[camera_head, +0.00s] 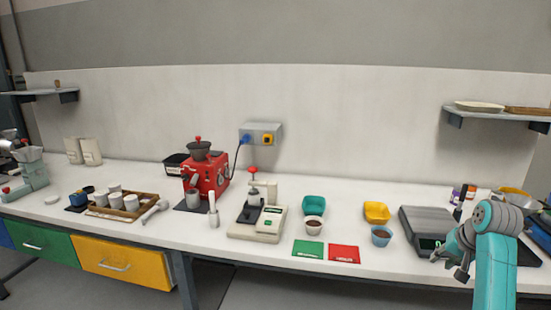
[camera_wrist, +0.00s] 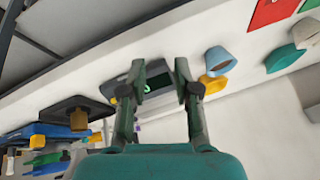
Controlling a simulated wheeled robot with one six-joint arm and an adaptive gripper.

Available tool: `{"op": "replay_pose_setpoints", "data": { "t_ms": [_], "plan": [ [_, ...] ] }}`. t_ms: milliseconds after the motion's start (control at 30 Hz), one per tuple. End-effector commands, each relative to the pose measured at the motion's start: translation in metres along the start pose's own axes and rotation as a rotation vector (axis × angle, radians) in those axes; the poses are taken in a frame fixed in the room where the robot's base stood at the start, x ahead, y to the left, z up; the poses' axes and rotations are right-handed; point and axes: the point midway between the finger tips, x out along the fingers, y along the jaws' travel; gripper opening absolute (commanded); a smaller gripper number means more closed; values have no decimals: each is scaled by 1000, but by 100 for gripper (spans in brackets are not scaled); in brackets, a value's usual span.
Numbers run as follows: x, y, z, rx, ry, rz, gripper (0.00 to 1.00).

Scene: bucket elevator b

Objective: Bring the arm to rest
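My teal arm (camera_head: 494,270) stands at the right of the head view, bent over the front edge of the counter. My gripper (camera_head: 447,264) is in front of the grey scale (camera_head: 425,218) and partly covers its front. In the wrist view my gripper (camera_wrist: 160,80) has its two fingers apart with nothing held between them. The scale (camera_wrist: 157,68), with a lit green display, shows behind the fingers. I cannot tell the exact gap between the fingers and the scale, but no contact shows.
Left of the scale are a blue cup (camera_head: 381,236) with dark contents, a yellow bowl (camera_head: 376,212), and red (camera_head: 344,254) and green (camera_head: 308,249) cards. A dark mat (camera_head: 529,254) lies behind my arm. A shelf (camera_head: 497,113) hangs above right.

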Motion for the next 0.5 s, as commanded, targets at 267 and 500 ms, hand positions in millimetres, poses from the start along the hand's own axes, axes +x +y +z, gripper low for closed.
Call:
{"op": "replay_pose_setpoints", "data": {
  "t_ms": [267, 500],
  "plan": [
    [30, -3, 23, -11, 24, -9, 31],
    [67, -8, 57, -29, 58, -20, 31]
  ]
}}
